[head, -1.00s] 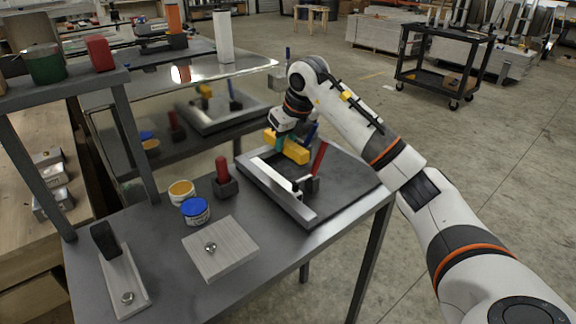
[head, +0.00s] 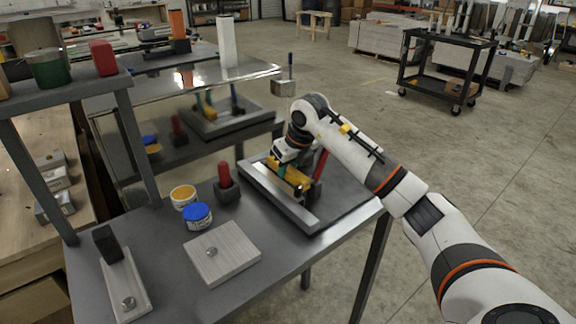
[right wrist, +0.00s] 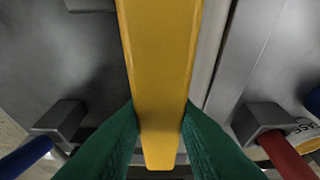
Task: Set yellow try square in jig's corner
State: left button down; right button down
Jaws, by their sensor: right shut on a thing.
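My right gripper (head: 292,178) is shut on the yellow try square (head: 273,166). In the right wrist view, the yellow bar (right wrist: 160,60) runs between the green fingertips (right wrist: 160,135). The jig (head: 350,202) is a dark plate with a raised pale rail (head: 285,200) along its left side. The square is low over the jig, beside this rail; I cannot tell whether it touches the plate or rail. The jig's corner is partly hidden by my gripper and arm. A red clamp handle (head: 320,165) stands close to the gripper. My left gripper is not in view.
A blue handle (right wrist: 25,158) and the red handle (right wrist: 285,155) flank the gripper in the wrist view. On the bench are a red-handled block (head: 226,185), a yellow-topped tin (head: 183,196), a blue-lidded tin (head: 198,214) and a pale plate (head: 222,255). A mirror-like panel stands behind.

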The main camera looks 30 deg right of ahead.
jog(key=shift+f, duration=0.25)
jog(key=c, duration=1.2)
grip_release()
jog(key=shift+o, duration=0.2)
jog(key=shift+r, duration=0.1)
jog(key=shift+r, duration=0.35)
jog(key=v, duration=1.2)
jog(key=shift+r, duration=0.25)
